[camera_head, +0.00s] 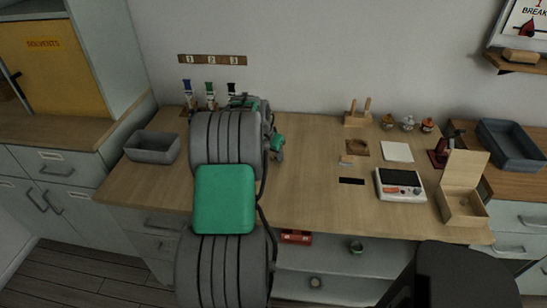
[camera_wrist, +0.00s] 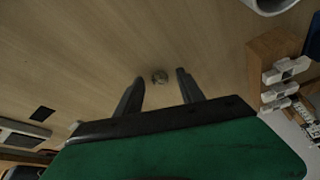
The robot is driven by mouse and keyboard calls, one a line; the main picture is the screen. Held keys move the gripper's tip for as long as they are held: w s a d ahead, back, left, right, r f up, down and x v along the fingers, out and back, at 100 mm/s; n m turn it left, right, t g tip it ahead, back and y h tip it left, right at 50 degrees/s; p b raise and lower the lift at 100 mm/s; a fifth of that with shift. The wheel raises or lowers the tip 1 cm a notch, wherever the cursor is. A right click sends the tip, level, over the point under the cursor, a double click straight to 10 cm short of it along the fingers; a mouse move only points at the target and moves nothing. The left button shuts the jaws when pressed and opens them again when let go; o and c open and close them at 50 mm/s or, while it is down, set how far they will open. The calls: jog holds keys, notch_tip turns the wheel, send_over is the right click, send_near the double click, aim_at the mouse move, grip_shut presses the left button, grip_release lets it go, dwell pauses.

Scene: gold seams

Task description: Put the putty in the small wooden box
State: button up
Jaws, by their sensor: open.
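A small round greyish lump (camera_wrist: 160,77) lies on the wooden bench top in the wrist view. It may be the putty, but it is too small to be sure. My gripper (camera_wrist: 159,80) is open and empty, with its two fingers on either side of the lump in the picture. I cannot tell how far above the bench they are. In the head view my arm hides the lump and the fingers. The small wooden box (camera_head: 463,206) stands at the right end of the bench with its lid raised. I see nothing in it for certain.
A grey bin (camera_head: 153,147) stands at the bench's left end. Tubes in a holder (camera_head: 210,95) stand at the back, close to my arm. A white device (camera_head: 399,185) stands left of the box, with a white pad (camera_head: 397,151) behind it. The bench middle is mostly clear.

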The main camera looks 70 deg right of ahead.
grip_shut()
dwell(0.4)
